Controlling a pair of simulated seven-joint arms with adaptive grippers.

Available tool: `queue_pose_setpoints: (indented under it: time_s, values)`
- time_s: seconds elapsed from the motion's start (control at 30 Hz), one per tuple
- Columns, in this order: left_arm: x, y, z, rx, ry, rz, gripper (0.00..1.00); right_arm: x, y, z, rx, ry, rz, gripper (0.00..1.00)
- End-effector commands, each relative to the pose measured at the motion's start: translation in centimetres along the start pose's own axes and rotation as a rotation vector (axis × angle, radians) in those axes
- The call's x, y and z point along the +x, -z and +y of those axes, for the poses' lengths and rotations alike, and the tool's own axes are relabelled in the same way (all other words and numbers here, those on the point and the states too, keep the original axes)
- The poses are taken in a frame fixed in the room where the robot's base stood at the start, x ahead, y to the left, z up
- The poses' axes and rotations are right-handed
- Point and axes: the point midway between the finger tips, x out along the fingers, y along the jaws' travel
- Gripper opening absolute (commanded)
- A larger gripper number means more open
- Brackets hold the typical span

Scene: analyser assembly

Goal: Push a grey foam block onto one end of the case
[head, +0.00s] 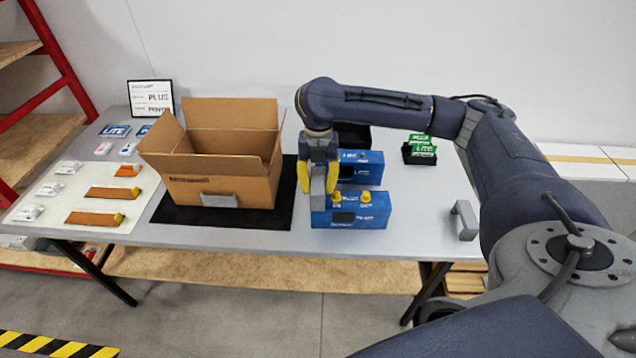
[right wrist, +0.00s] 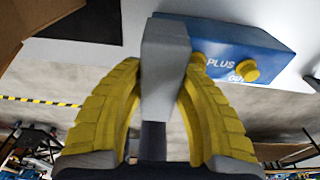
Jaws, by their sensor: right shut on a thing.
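The blue case (head: 366,217), marked PLUS and fitted with yellow knobs, sits near the table's front edge. My right gripper (head: 318,180) points down over the case's left end, its yellow fingers shut on a grey foam block (head: 318,198). In the right wrist view the foam block (right wrist: 165,65) stands between the fingers (right wrist: 165,90), and its far end overlaps the left end of the case (right wrist: 245,48). I cannot tell whether block and case touch. Another grey foam block (head: 465,221) lies at the table's right. My left gripper is not in view.
A second blue case (head: 366,168) stands just behind. An open cardboard box (head: 225,165) with a grey piece (head: 219,201) at its front stands left on a black mat (head: 270,216). Green LITE packs (head: 420,150) sit at the back right. Table between case and right foam block is clear.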

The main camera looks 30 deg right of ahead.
Motion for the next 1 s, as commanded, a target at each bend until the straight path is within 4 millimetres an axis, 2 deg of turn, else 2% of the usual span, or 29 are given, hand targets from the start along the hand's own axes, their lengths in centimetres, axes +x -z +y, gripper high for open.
queue_pose_setpoints:
  time_s: [1.0]
  values:
    - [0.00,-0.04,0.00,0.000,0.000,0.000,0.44,1.03,-0.12,0.01,-0.001,0.000,0.000,0.13]
